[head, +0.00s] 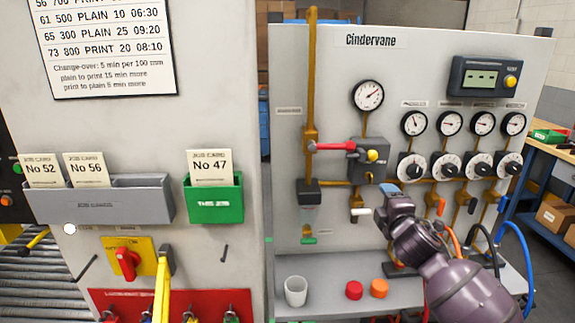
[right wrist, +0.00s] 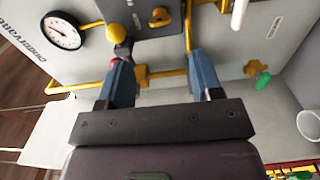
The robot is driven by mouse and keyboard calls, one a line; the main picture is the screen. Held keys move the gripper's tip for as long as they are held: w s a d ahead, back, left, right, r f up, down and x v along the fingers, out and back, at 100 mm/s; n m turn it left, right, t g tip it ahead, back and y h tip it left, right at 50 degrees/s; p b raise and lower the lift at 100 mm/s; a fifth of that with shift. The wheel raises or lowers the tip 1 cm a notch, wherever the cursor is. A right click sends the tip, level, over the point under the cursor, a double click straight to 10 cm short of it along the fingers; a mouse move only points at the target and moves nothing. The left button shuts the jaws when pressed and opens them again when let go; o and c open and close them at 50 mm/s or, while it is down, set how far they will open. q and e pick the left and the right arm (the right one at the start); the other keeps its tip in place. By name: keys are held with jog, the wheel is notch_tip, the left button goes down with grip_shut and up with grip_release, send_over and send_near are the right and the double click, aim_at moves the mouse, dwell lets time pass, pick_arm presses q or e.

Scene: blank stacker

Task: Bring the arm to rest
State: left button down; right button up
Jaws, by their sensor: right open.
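My right arm (head: 465,290) comes in from the lower right in the head view. Its gripper (head: 386,208) is in front of the grey Cindervane panel (head: 330,90), just below the valve block with the red lever (head: 338,146). In the right wrist view the two blue-grey fingers (right wrist: 160,78) stand wide apart with nothing between them. Part of the valve block (right wrist: 150,30) and yellow pipe show beyond them. Whether a finger touches the panel, I cannot tell. My left gripper is not in view.
Gauges and white dials (head: 447,166) line the panel to the right, with hanging hoses (head: 519,245) below. A grey shelf (head: 335,302) below holds a white cup (head: 295,291), a red cap (head: 354,290) and an orange cap (head: 379,288). Card holders (head: 216,200) are at left.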

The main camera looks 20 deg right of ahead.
jog(key=s+a+f+m+g+y, duration=0.1)
jog(key=s+a+f+m+y, duration=0.1)
jog(key=s+a+f+m, duration=0.45)
jog(key=s+a+f+m+g+y, duration=0.1)
jog(key=s+a+f+m+y, duration=0.2)
jog(key=f, duration=0.6)
jog(key=s+a+f+m+g, duration=0.1)
jog(key=s+a+f+m, duration=0.1)
jog(key=s+f, duration=0.5)
jog(key=s+a+f+m+g, duration=0.2)
jog(key=s+f, duration=0.6)
jog(key=s, duration=0.4)
jog(key=shift+a+m+g+h, duration=0.2)
jog(key=shift+m+g+h, duration=0.1)
jog(key=shift+m+h, duration=0.1)
